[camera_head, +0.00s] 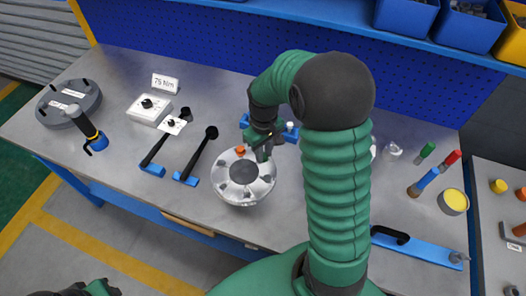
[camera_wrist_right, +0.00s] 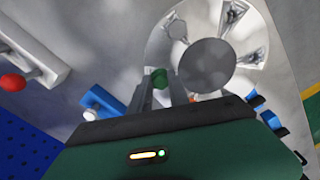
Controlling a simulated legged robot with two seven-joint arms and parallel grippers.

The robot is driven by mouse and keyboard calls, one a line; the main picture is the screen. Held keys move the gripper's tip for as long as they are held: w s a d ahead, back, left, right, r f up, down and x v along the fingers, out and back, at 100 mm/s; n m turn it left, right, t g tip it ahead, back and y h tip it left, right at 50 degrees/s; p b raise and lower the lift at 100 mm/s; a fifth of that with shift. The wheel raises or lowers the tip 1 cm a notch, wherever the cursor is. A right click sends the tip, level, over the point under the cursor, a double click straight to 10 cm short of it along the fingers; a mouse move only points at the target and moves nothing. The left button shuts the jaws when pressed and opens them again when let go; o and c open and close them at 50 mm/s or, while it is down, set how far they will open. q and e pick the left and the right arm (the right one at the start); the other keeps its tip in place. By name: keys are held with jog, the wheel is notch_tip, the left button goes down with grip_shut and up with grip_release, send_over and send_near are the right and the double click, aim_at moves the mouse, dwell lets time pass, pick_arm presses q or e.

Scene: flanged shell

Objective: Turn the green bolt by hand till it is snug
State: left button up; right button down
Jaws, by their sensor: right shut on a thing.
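The flanged shell (camera_head: 262,190) is a round silver part with a dark centre, standing on the bench in the head view. Its rim shows in the right wrist view (camera_wrist_right: 160,45). My right gripper (camera_head: 264,152) is at the shell's far right rim. In the wrist view the green bolt (camera_wrist_right: 158,78) sits between the fingers of my right gripper (camera_wrist_right: 160,88), which are shut on it. The bolt's lower end is hidden, so its seating cannot be told. An orange bolt (camera_head: 240,150) stands on the far rim. My left gripper (camera_head: 88,288) is only partly visible at the bottom left edge.
Two black-handled wrenches (camera_head: 197,152) lie left of the shell, near a white box with a knob (camera_head: 149,109). A blue rack (camera_head: 246,121) stands close behind my right gripper. Screwdrivers (camera_head: 424,181) and a yellow-topped can (camera_head: 453,202) are at right. The bench's front left is clear.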

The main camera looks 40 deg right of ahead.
jog(key=shift+r, duration=0.1)
jog(key=shift+r+m+p, duration=0.1)
jog(key=shift+m+p, duration=0.75)
jog(key=shift+m, duration=0.05)
jog(key=m+p, duration=0.1)
jog(key=m, duration=0.1)
jog(key=shift+m+p, duration=0.3)
jog(key=shift+p, duration=0.1)
jog(key=m+p, duration=0.1)
jog(key=m, duration=0.1)
jog(key=m+p, duration=0.2)
jog(key=shift+w+a+r+m, duration=0.1)
jog(key=shift+w+m, duration=0.1)
jog(key=shift+m, duration=0.1)
jog(key=m+p, duration=0.3)
jog(key=m, duration=0.2)
jog(key=shift+w+p, duration=0.1)
jog(key=shift+p, duration=0.3)
jog(key=shift+w+m+p, duration=0.15)
jog(key=shift+m+p, duration=0.85)
jog(key=shift+m, duration=0.9)
jog(key=c, duration=1.3)
grip_release()
jog(key=shift+o, duration=0.3)
jog(key=shift+a+f, duration=0.15)
jog(key=shift+f, duration=0.05)
